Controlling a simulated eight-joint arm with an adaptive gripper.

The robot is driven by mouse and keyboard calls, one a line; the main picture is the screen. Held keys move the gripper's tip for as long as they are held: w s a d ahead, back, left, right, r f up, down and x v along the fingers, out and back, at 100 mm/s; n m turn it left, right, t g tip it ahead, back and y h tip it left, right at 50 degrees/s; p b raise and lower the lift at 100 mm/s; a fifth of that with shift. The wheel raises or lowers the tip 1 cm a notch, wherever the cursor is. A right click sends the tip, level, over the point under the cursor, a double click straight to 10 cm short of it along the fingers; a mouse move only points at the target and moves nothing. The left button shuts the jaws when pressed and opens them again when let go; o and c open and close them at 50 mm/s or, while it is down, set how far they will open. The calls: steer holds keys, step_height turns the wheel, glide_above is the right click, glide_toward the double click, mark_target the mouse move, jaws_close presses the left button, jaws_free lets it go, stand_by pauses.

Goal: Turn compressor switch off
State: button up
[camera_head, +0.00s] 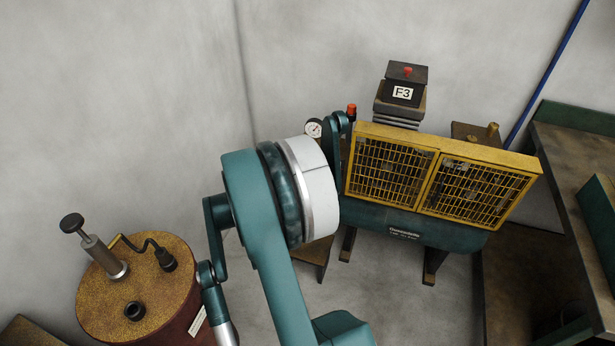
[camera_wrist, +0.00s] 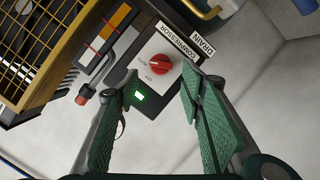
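The compressor switch, a round red knob (camera_wrist: 159,64), sits on a white plate with position markings that are too small to read surely. A label reading COMPRESSOR (camera_wrist: 178,42) is beside it. My gripper (camera_wrist: 160,82) is open in the wrist view, its two green ridged fingers apart with nothing held between them. The fingertips point toward the knob, one on each side of it in the picture; I cannot tell whether they touch the panel. In the head view the compressor (camera_head: 400,227) has a yellow cage, and I cannot make out the switch there.
A green light (camera_wrist: 139,96) glows by the left finger. A DRAIN label (camera_wrist: 202,46) and a yellow handle (camera_wrist: 203,10) are near the switch. A pressure gauge (camera_head: 313,129) is left of the cage. A brown drum (camera_head: 140,285) stands at left, a bench (camera_head: 570,150) at right.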

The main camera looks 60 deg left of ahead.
steer(key=b+x, duration=0.1)
steer(key=x, duration=0.5)
steer(key=shift+w+a+b, duration=0.15)
steer(key=shift+w+b, duration=0.15)
steer(key=shift+f, duration=0.1)
steer(key=shift+c, duration=0.2)
steer(key=c, duration=0.8)
